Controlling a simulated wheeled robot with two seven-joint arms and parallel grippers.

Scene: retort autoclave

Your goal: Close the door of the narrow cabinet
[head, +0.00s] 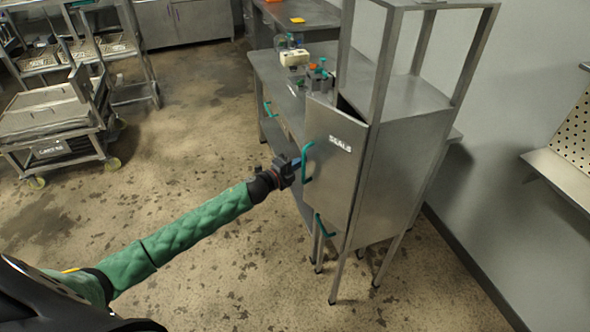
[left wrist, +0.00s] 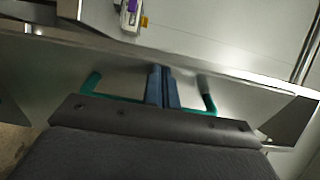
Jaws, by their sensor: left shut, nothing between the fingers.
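The narrow cabinet (head: 405,165) is a grey metal box on legs at the right of the head view. Its door (head: 335,160), marked SEALS, stands a little ajar, with a dark gap along its top edge. The door has a teal bar handle (head: 306,165), and the handle also shows in the left wrist view (left wrist: 209,98). My left gripper (head: 297,162) is at the handle, with its blue fingers (left wrist: 162,88) shut and empty. In the left wrist view the fingers lie between the handle's two ends; I cannot tell whether they touch the door. My right gripper is not in view.
A metal bench (head: 262,68) with small bottles and a white device (head: 294,57) stands behind the cabinet. A wheeled cart (head: 50,125) stands at the far left. A perforated wall rack (head: 572,165) is at the right. The floor in front is clear.

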